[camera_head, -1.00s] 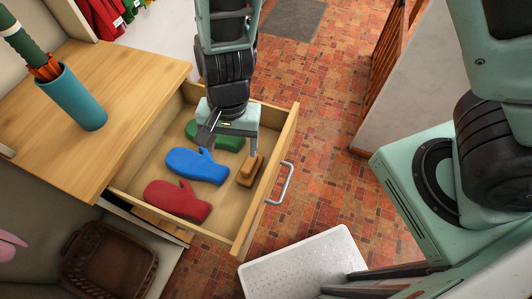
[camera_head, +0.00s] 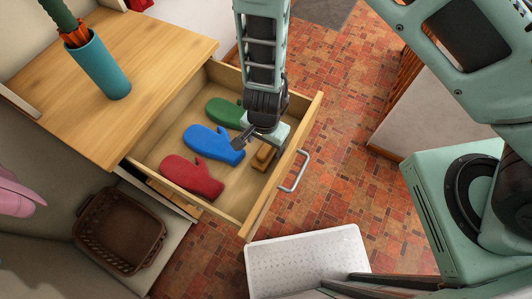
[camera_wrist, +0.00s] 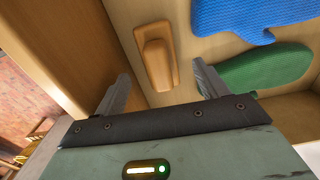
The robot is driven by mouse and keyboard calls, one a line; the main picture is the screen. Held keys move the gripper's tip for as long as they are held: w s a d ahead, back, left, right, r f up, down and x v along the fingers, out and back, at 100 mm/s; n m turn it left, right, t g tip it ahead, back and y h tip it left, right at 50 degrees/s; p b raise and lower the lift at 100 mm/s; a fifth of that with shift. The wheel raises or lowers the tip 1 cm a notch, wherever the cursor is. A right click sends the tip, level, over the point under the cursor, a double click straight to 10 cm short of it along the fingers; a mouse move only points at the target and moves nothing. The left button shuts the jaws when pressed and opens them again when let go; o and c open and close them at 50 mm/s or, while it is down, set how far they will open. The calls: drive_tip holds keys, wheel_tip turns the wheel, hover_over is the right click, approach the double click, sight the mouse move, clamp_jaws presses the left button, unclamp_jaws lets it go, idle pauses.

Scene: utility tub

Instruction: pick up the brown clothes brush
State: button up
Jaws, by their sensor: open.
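The brown clothes brush (camera_head: 264,157) lies on the floor of the open drawer (camera_head: 226,212), close to its front wall by the handle. In the wrist view the brush (camera_wrist: 157,55) shows whole, just beyond the open fingers and a little above the line between them. My gripper (camera_wrist: 162,85) is open and empty. In the head view my gripper (camera_head: 268,140) is over the drawer just behind the brush, and its fingertips are hard to make out there.
A blue mitten (camera_head: 213,145), a red mitten (camera_head: 192,176) and a green mitten (camera_head: 224,112) lie in the drawer left of the brush. A teal holder (camera_head: 97,66) with umbrellas stands on the cabinet top. A white perforated step (camera_head: 305,262) and a brown basket (camera_head: 120,235) are below.

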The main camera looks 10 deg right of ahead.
sight(266, 147)
drive_tip(key=shift+d+f, duration=0.15)
drive_tip(key=shift+f, duration=2.65)
drive_tip(key=c, duration=1.1)
